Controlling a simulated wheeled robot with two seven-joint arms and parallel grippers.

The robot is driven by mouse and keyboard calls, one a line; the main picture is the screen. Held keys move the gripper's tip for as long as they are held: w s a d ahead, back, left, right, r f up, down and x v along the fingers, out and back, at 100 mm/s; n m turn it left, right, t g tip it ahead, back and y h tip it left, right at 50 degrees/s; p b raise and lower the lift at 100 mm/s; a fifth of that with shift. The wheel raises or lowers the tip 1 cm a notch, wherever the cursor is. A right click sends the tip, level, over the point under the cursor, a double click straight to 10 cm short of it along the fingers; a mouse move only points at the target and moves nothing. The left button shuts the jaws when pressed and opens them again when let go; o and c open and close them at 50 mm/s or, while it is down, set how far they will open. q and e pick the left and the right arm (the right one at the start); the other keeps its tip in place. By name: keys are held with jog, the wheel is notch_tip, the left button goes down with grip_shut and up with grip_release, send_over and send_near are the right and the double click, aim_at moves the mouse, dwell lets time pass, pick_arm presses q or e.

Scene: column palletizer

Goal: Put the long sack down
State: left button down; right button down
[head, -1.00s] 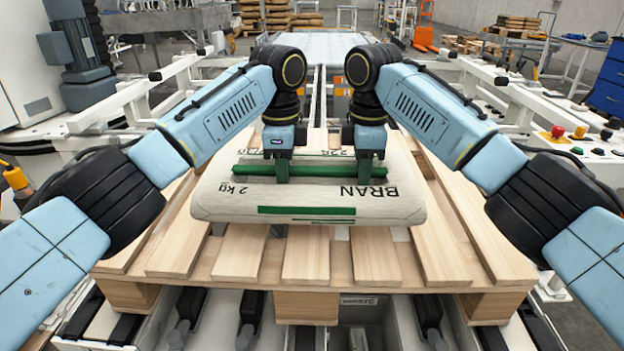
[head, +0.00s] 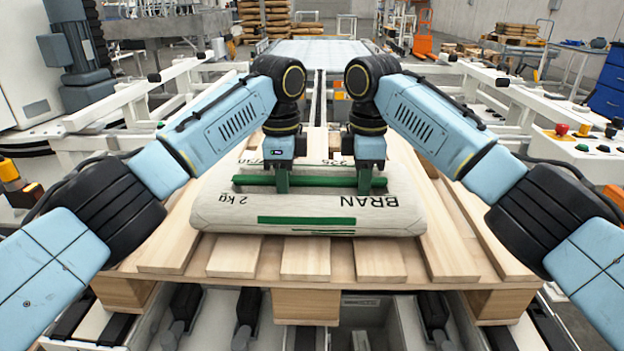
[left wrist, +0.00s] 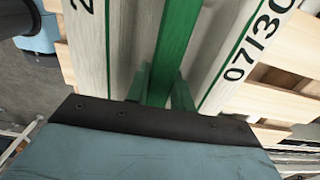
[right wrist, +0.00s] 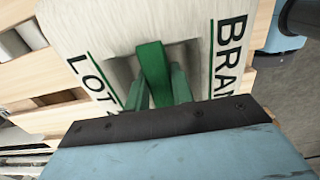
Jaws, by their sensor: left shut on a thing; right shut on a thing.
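The long sack (head: 300,210) is pale, with green bands and the print "BRAN" and "2 kg". It lies flat and crosswise over the wooden pallet (head: 305,262), low at the boards; I cannot tell whether its underside fully touches them. A green grip ridge (head: 320,181) runs along its top. My left gripper (head: 282,182) is shut on the left part of this ridge, and my right gripper (head: 364,182) is shut on the right part. Both wrist views show the fingers around the green ridge (left wrist: 175,50), (right wrist: 153,70).
Bare pallet boards show in front of the sack and at both sides. White conveyor rails (head: 130,105) flank the pallet. A control box with buttons (head: 585,142) stands at the right. Stacked sacks on pallets (head: 515,28) are far behind.

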pick_arm(q)
jog(key=shift+f+b, duration=0.25)
jog(key=shift+b, duration=0.1)
pick_arm(e)
jog(key=shift+f, duration=0.35)
pick_arm(q)
jog(key=c, duration=1.6)
grip_release()
jog(key=shift+f, duration=0.15)
pick_arm(e)
jog(key=c, duration=1.6)
grip_release()
jog(key=shift+f, duration=0.15)
pick_arm(q)
jog(key=o, duration=0.4)
pick_arm(e)
jog(key=o, duration=0.4)
pick_arm(q)
notch_tip(320, 180, up, 31)
jog(key=p, duration=3.1)
jog(key=shift+r, duration=0.2)
pick_arm(e)
notch_tip(320, 180, up, 43)
pick_arm(q)
jog(key=shift+s+f, duration=0.1)
pick_arm(e)
jog(key=shift+f, duration=0.15)
